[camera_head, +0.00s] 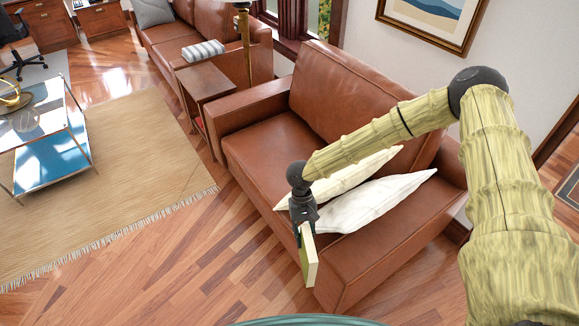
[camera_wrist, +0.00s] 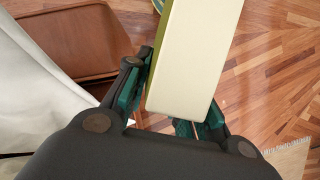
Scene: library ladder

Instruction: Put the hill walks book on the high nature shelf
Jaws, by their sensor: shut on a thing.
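A book with a green cover and cream page edges (camera_head: 308,255) hangs from my gripper (camera_head: 304,225) in the head view, in front of the brown leather armchair. In the wrist view the book (camera_wrist: 195,55) stands between the two dark green-padded fingers of my gripper (camera_wrist: 165,105), which is shut on it. Its title is not readable in either view, so I cannot tell by print that it is the hill walks book. No bookshelf and no ladder show in either view.
The brown leather armchair (camera_head: 245,150) with white cushions (camera_head: 375,200) is close beside the book and below my arm. A side table (camera_head: 208,85) and a sofa (camera_head: 170,42) stand farther back. Open wood floor (camera_head: 190,260) and a tan rug (camera_head: 120,190) lie left.

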